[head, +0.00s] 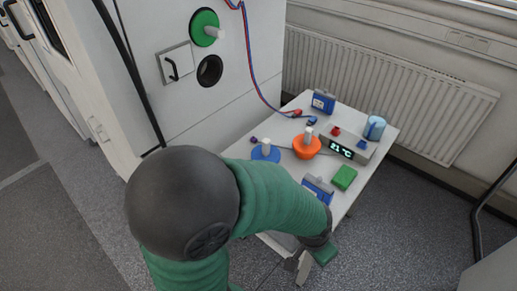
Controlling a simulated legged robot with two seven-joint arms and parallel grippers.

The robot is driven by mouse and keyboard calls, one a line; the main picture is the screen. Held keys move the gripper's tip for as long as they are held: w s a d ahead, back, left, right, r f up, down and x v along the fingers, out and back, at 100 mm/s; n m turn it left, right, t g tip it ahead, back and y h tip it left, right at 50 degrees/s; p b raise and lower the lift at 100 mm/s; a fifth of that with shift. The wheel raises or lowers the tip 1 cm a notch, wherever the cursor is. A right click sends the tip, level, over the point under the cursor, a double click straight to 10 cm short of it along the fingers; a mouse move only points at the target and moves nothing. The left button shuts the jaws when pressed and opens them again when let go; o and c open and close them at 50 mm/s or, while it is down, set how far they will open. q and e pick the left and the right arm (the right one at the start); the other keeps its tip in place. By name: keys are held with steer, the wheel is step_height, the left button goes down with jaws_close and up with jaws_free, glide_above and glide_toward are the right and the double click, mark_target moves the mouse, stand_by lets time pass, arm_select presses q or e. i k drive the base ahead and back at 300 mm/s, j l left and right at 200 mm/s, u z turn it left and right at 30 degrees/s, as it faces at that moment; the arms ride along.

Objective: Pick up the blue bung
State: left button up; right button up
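The blue bung (258,154), a blue disc with a pale upright handle, sits on the white table near its left edge. My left arm, green with a black joint, crosses the lower middle of the head view, and its near part lies just below the bung. My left gripper (312,262) is at the table's near edge, below and to the right of the bung and apart from it. Its fingers are small and partly hidden, so I cannot tell whether it is open. My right gripper is not in view.
An orange bung (306,148) stands right of the blue one. Blue batteries (323,102), a green block (344,177), a display box (341,149) and a light blue cup (375,128) share the table. A cabinet holds a green bung (203,27) above an open round hole (210,71).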

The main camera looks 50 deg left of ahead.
mark_target(266, 151)
steer(key=i+l+u, duration=0.1)
steer(key=u, duration=0.3)
steer(key=i+l+u, duration=0.2)
steer(key=i+u, duration=0.25)
steer(key=l+u, duration=0.2)
steer(key=u, duration=0.2)
steer(key=i+l+u, duration=0.2)
steer(key=u, duration=0.25)
steer(key=l+u, duration=0.4)
steer(key=i+l+u, duration=0.1)
steer(key=l+u, duration=0.35)
steer(key=j+u, duration=0.45)
steer(key=j, duration=0.2)
steer(key=i+j+z, duration=0.1)
steer(key=j, duration=0.2)
steer(key=i+j, duration=0.2)
steer(key=i+j+z, duration=0.15)
steer(key=j, duration=0.25)
steer(key=i+j, duration=0.1)
steer(key=j, duration=0.2)
steer(key=z, duration=0.05)
